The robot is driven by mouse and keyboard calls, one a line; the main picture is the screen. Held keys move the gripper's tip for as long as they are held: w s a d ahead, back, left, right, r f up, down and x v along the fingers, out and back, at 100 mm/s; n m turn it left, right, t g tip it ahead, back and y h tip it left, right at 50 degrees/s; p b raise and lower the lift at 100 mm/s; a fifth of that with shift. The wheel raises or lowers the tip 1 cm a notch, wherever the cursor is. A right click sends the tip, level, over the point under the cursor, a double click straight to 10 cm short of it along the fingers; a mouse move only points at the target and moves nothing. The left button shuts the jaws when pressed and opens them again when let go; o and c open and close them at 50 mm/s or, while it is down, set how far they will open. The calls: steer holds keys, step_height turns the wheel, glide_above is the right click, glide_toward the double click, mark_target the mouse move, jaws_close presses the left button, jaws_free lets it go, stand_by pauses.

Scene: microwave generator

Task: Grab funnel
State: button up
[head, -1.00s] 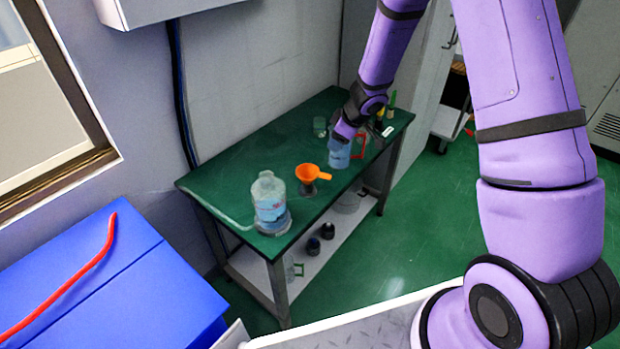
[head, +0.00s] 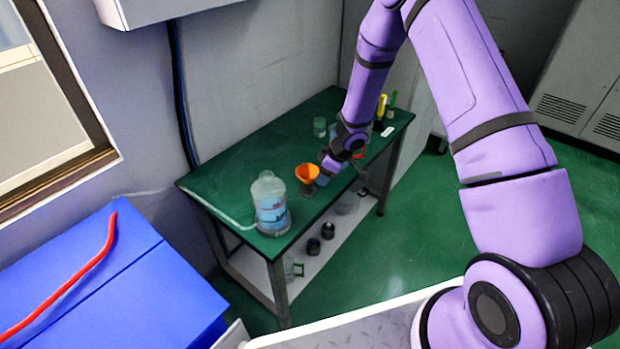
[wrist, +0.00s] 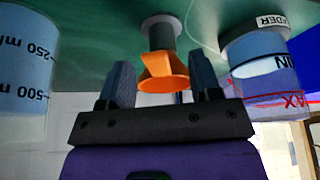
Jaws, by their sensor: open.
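The orange funnel (head: 306,172) sits on a small dark stand (head: 307,190) near the middle of the green table (head: 240,172). My gripper (head: 326,172) is just right of the funnel in the head view and hides its handle. In the wrist view, which shows the table at the top, the funnel (wrist: 163,82) with its handle appears between the two fingers of my gripper (wrist: 160,82). The fingers are apart with open space on both sides of the funnel. I cannot tell how deep it lies between them.
A clear bottle with blue liquid (head: 270,204) stands left of the funnel. In the wrist view, a marked blue beaker (wrist: 24,70) is at left and a labelled vessel (wrist: 262,72) at right, both close to the fingers. A small glass (head: 320,127) stands at the back.

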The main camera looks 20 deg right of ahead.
steer(key=shift+x, duration=1.8)
jaws_close()
steer(key=shift+r, duration=0.1)
